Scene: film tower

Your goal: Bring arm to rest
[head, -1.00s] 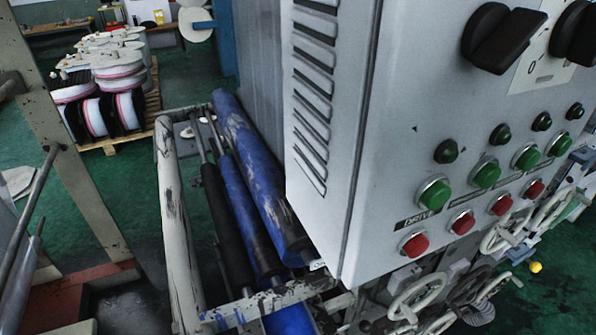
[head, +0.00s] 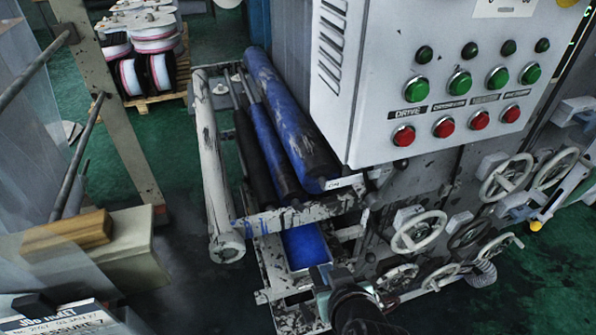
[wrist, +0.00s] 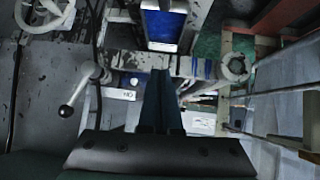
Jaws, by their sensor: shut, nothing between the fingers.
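My gripper (head: 322,278) shows at the bottom middle of the head view, at the end of my dark arm (head: 355,312). It is in front of the machine's lower frame, below the blue rollers. In the wrist view the two dark fingers of my gripper (wrist: 161,80) lie together, shut and empty. They point toward a paint-worn crossbar (wrist: 200,67). I cannot tell whether the fingertips touch anything. Most of my arm is out of view.
A grey control cabinet (head: 385,80) with green and red buttons stands at the right, above several handwheels (head: 418,232). Blue rollers (head: 290,120) lie left of it.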

